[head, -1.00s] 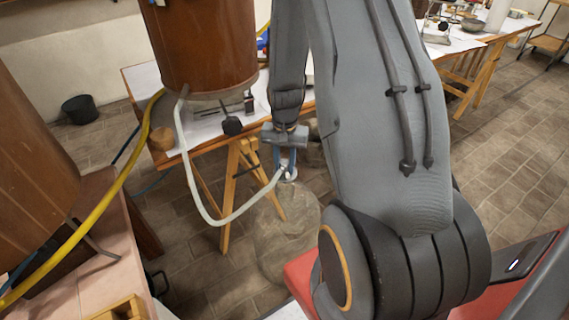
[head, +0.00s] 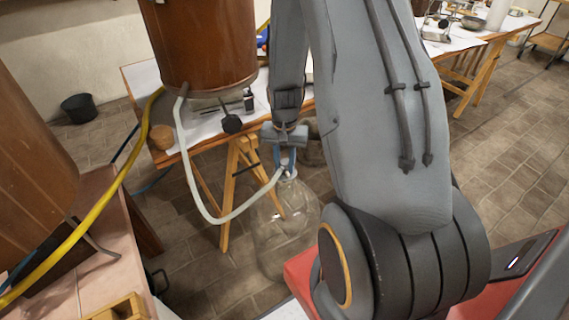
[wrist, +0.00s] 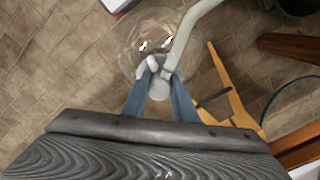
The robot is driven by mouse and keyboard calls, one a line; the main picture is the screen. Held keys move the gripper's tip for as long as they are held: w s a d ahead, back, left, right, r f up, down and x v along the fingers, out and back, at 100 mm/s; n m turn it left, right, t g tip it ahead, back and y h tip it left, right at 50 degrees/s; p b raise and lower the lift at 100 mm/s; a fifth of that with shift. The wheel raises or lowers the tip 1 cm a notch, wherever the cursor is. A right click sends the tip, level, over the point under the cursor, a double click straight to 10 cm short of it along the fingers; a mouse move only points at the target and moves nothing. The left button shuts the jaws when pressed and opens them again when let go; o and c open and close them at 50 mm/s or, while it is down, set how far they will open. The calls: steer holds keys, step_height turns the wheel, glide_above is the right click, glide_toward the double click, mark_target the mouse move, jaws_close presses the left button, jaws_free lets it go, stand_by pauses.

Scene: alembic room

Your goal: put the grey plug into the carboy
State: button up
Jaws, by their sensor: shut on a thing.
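The grey plug (wrist: 160,86), pale grey with a pale hose attached, is held between the two blue fingers of my gripper (wrist: 160,98). In the head view my gripper (head: 285,160) points down, and the plug is mostly hidden between its fingers. The clear glass carboy (head: 287,235) stands on the floor directly below it, with its neck close under the fingertips. In the wrist view the carboy (wrist: 135,35) lies behind the plug. I cannot tell whether the plug is inside the neck or just above it.
The pale hose (head: 205,215) loops down from a copper-brown vessel (head: 208,45) at upper left. A wooden trestle (head: 236,175) and a table (head: 200,120) stand behind the carboy. A yellow hose (head: 110,195) crosses the left side. Open tiled floor lies at right.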

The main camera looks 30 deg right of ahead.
steer(key=shift+f+b, duration=0.3)
steer(key=shift+f, duration=1.1)
stand_by(2.8)
steer(key=o, duration=1.1)
steer(key=shift+r, duration=0.2)
steer(key=shift+r+p, duration=2.75)
steer(key=shift+r, duration=0.6)
